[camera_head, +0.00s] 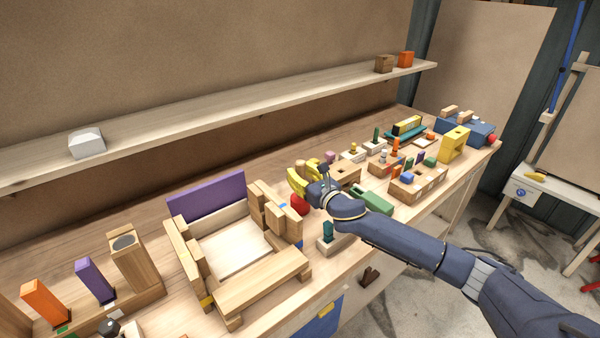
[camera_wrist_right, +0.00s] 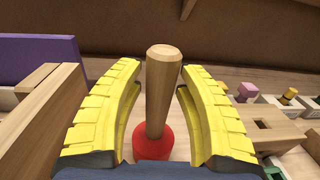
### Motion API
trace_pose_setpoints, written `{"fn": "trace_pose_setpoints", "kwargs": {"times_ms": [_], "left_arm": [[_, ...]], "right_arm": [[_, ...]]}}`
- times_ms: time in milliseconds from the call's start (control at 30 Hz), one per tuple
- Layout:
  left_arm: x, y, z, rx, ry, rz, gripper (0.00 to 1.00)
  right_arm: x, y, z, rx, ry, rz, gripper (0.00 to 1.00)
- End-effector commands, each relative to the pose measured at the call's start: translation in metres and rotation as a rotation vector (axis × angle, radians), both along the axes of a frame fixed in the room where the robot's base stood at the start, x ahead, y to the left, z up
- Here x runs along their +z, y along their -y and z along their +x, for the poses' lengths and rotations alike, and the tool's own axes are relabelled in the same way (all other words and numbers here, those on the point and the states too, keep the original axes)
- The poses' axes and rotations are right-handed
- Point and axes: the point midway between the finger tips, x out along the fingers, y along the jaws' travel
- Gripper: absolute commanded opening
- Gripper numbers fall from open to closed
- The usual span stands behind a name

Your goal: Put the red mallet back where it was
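The red mallet has a red head (camera_head: 300,205) low at the bench top, beside the wooden frame. In the right wrist view its light wooden handle (camera_wrist_right: 162,85) rises nearly upright from the red head (camera_wrist_right: 153,143). My right gripper (camera_head: 307,180) is over the mallet, with its yellow fingers on either side of the handle. In the wrist view the fingers (camera_wrist_right: 160,75) are spread, with narrow gaps to the handle, so it looks open. The handle is mostly hidden in the head view. My left gripper is out of view.
A wooden frame with a light panel (camera_head: 236,246) and a purple board (camera_head: 207,196) stands left of the mallet. Several block holders and a green block (camera_head: 375,201) crowd the bench to the right. A long shelf (camera_head: 240,108) runs along the wall behind.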

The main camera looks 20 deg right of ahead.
Motion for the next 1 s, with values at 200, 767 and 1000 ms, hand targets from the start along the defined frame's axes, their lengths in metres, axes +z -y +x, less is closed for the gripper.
{"fn": "trace_pose_setpoints", "kwargs": {"times_ms": [200,767,1000], "left_arm": [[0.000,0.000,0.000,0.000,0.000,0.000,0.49],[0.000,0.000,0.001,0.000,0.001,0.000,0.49],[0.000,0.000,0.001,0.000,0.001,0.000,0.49]], "right_arm": [[0.000,0.000,0.000,0.000,0.000,0.000,0.46],[0.001,0.017,-0.054,0.000,-0.002,-0.002,0.46],[0.002,0.028,-0.090,0.000,-0.002,-0.001,0.46]]}}
